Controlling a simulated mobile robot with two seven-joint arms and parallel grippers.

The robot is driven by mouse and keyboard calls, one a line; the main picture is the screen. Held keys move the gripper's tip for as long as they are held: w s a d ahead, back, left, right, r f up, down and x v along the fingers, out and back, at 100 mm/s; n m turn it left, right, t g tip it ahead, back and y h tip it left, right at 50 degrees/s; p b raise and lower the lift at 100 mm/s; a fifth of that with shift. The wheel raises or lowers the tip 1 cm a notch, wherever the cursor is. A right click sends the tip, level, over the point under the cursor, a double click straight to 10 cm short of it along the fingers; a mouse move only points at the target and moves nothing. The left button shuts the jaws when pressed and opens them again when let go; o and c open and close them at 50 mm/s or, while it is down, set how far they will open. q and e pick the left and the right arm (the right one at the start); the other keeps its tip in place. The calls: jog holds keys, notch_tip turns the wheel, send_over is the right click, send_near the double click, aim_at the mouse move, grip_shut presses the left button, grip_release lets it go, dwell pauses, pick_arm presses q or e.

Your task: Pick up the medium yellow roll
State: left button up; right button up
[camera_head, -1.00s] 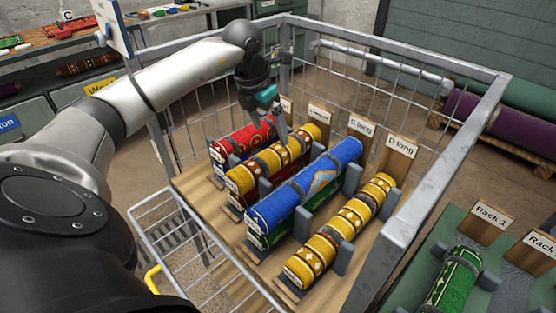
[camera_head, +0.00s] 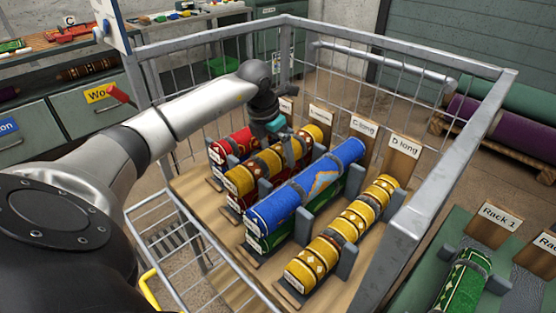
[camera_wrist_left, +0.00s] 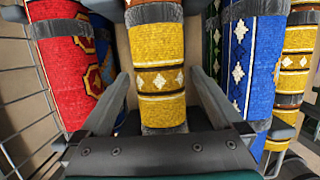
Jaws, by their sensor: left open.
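The medium yellow roll (camera_head: 262,170), with dark bands and grey straps, lies on top of a red roll (camera_head: 237,203) in the second slot of the cart. In the left wrist view the yellow roll (camera_wrist_left: 157,60) runs up the middle between my fingers. My left gripper (camera_head: 290,152) is open over the roll's far half, with one finger on either side in the wrist view (camera_wrist_left: 160,88). Whether the fingers touch it I cannot tell. My right gripper is not in view.
A long yellow roll (camera_head: 342,232) lies farther right. The cart's metal rails (camera_head: 420,195) and mesh surround them.

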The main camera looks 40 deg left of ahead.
pick_arm(q)
jog(key=shift+f, duration=0.25)
jog(key=c, duration=1.3)
jog(key=shift+c, duration=0.8)
jog(key=shift+r, duration=0.2)
